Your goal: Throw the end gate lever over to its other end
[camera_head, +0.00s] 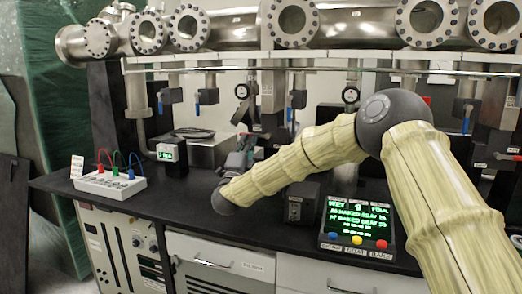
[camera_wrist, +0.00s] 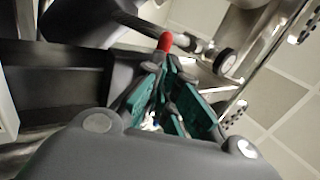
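A lever with a red tip (camera_wrist: 165,41) and a dark rod shows in the wrist view, just beyond my fingertips; I take it for the end gate lever. My gripper (camera_wrist: 168,62) has green-padded fingers that converge to nearly touching at their tips, right below the red tip. I cannot tell whether they touch or pinch it. In the head view my gripper (camera_head: 240,155) is above the black bench, in front of the pipework. The red tip cannot be made out there, and my arm covers part of that area.
The black bench (camera_head: 120,199) carries a white box with coloured leads (camera_head: 108,183), a small green display (camera_head: 167,152) and a lit panel with coloured buttons (camera_head: 357,227). Steel pipes with round flanges (camera_head: 292,22) run above. Several blue-handled valves (camera_head: 197,108) hang below them.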

